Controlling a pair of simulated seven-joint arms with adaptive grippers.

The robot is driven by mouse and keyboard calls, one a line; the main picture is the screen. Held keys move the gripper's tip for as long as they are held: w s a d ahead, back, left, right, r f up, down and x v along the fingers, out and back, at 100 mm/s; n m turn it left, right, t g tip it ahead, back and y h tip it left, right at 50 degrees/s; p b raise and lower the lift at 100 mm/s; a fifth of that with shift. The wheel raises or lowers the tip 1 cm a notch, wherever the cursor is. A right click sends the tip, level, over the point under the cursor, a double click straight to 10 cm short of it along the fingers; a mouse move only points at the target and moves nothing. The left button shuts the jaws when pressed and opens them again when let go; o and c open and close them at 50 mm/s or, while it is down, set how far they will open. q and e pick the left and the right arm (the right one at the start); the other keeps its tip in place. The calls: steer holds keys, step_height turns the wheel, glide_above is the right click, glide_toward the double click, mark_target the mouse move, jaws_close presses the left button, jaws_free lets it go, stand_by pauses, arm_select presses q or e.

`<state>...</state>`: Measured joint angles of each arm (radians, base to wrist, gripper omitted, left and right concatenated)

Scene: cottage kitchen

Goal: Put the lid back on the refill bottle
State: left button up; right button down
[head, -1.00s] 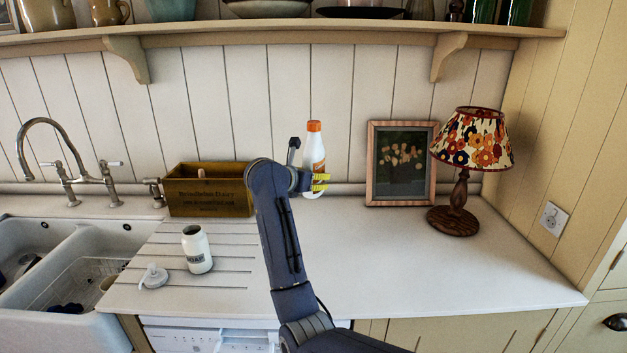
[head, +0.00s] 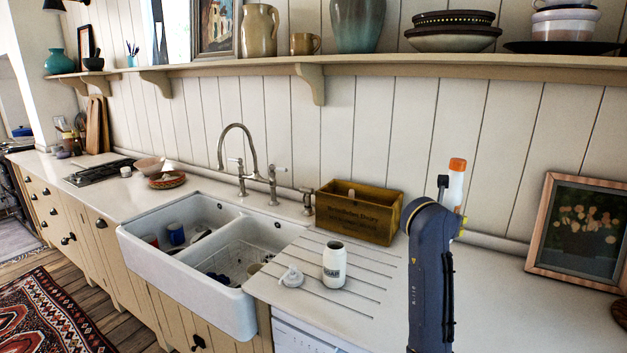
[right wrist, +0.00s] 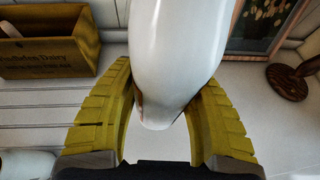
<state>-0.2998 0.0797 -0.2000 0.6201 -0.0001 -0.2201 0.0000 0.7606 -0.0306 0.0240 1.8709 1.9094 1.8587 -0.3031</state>
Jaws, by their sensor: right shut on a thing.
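A white bottle (head: 454,187) with an orange cap (head: 457,165) on top shows behind my right arm in the head view. I cannot tell how tightly the cap sits. My right gripper (right wrist: 168,85) is shut around the lower part of the white bottle (right wrist: 178,45), with a yellow finger on each side. In the head view the arm hides most of this gripper (head: 462,228). The bottle's base points toward the wrist camera, and its top is out of that view. My left gripper is not in view.
An open white soap jar (head: 334,264) stands on the grooved worktop. A white pump top (head: 291,277) lies beside it, left, near the sink (head: 190,262). A wooden crate (head: 358,212) stands behind. A framed picture (head: 583,230) leans at right. The counter between arm and picture is clear.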

steer(key=s+a+f+n+t+y, duration=0.1)
steer(key=s+a+n+y, duration=0.3)
steer(key=a, duration=0.4)
steer(key=s+a+f+n+t+y, duration=0.1)
steer(key=s+a+n+t+y, duration=0.1)
steer(key=a, duration=0.6)
steer(key=shift+s+a+n+y, duration=0.3)
steer(key=shift+s+n+y, duration=0.6)
steer(key=shift+s+y, duration=0.55)
steer(key=shift+s+f, duration=0.1)
steer(key=s+a+f+n+y, duration=0.1)
steer(key=s+a+f+y, duration=0.1)
steer(key=s+a+f, duration=0.3)
steer(key=s+a+f+n+y, duration=0.1)
steer(key=s+a+f+n, duration=0.1)
steer(key=s+a+f, duration=0.2)
steer(key=a+f, duration=0.3)
steer(key=a, duration=0.3)
steer(key=shift+s+g+y, duration=0.3)
steer(key=shift+s+y, duration=0.05)
steer(key=shift+s, duration=0.05)
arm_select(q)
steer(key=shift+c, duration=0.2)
arm_select(e)
steer(key=shift+f, duration=0.15)
